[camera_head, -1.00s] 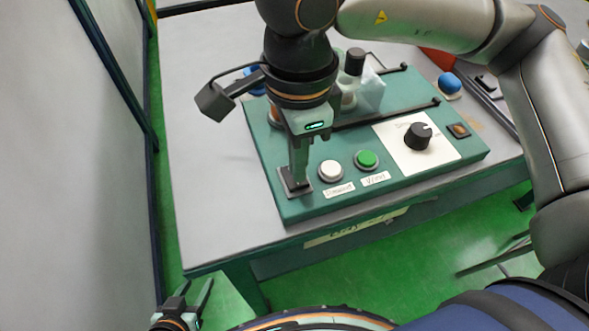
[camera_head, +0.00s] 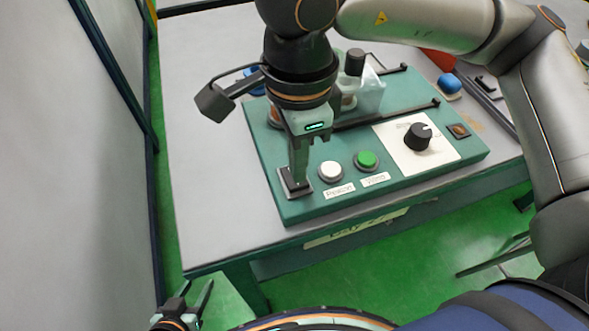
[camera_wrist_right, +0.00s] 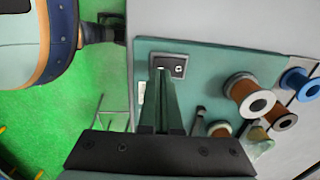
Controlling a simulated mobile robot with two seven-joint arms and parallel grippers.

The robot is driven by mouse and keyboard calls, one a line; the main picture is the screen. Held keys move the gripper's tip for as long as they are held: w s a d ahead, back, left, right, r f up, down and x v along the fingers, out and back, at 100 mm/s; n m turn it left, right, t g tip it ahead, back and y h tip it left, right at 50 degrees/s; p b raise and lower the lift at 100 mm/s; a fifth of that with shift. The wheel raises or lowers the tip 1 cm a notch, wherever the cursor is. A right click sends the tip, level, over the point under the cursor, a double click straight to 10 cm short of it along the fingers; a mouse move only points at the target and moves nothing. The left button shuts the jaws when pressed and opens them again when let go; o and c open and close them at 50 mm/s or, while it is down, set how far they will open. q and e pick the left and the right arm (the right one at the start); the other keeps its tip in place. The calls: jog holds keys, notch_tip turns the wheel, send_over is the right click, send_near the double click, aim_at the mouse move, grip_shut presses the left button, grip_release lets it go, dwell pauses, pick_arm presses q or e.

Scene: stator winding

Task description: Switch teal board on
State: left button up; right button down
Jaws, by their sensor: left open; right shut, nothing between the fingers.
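The teal board (camera_head: 330,205) lies on the table, with a small dark switch (camera_head: 287,185) in a metal plate at its front left corner. My right gripper (camera_head: 299,182) is shut and empty, pointing down with its fingertips at this switch and hiding part of it. In the right wrist view the switch (camera_wrist_right: 180,68) shows just beside the fingertips (camera_wrist_right: 161,74); I cannot tell whether they touch it. My left gripper (camera_head: 196,292) is open and empty at the bottom left, low in front of the table.
The board also has a white button (camera_head: 330,172), a green button (camera_head: 366,160) and a black knob (camera_head: 418,136) on a white panel. Black rods and spools, including a copper-coloured spool (camera_wrist_right: 240,92), stand behind. The table's left side (camera_head: 215,150) is clear.

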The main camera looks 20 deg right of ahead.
jog(key=shift+f+b, duration=0.95)
jog(key=shift+b, duration=0.05)
dwell(0.8)
jog(key=shift+r, duration=0.1)
jog(key=shift+r+p, duration=2.1)
jog(key=shift+r, duration=1.4)
jog(key=shift+f, duration=0.1)
